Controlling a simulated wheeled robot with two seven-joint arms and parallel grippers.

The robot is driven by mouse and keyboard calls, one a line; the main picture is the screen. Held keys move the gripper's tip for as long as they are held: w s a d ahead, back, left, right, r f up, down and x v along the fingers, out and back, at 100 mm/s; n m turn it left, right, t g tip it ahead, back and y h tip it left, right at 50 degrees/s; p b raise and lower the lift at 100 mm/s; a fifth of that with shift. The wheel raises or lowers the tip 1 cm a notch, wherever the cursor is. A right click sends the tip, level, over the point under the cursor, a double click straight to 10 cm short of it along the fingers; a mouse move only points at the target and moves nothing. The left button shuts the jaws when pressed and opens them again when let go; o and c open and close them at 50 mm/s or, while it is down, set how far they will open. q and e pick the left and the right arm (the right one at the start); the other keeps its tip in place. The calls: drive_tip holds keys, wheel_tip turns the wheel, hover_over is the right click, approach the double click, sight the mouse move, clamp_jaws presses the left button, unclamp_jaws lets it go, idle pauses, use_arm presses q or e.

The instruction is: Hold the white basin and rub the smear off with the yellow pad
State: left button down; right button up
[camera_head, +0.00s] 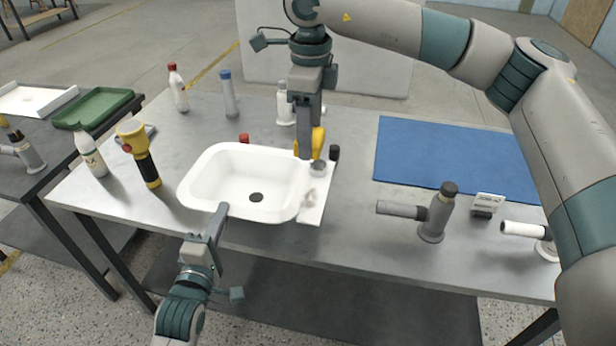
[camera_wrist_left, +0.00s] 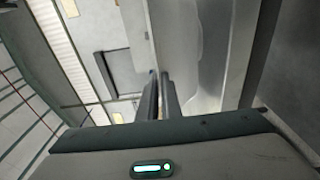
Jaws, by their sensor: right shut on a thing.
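The white basin (camera_head: 212,176) lies on the grey table, with a dark drain in its bottom. A faint greyish smear (camera_head: 308,199) shows on its flat right ledge. My left gripper (camera_head: 220,211) is at the basin's near rim, its fingers close together on the edge. In the left wrist view the fingers (camera_wrist_left: 160,78) meet the basin's pale wall (camera_wrist_left: 205,50). My right gripper (camera_head: 306,153) points down over the basin's far right corner, shut on the yellow pad (camera_head: 319,140). The pad is partly hidden by the fingers, and I cannot tell whether it touches the ledge.
Bottles (camera_head: 229,95) and a red-capped one (camera_head: 178,88) stand behind the basin. A yellow-black torch (camera_head: 138,152) stands to its left. A blue mat (camera_head: 450,155) and a grey fitting (camera_head: 437,215) are to its right. A small dark-capped item (camera_head: 334,153) is close to my right gripper.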

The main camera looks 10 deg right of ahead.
wheel_tip(320, 180, down, 7)
drive_tip(key=d, duration=0.2)
drive_tip(key=shift+w, duration=0.25)
drive_tip(key=shift+d+f, duration=0.1)
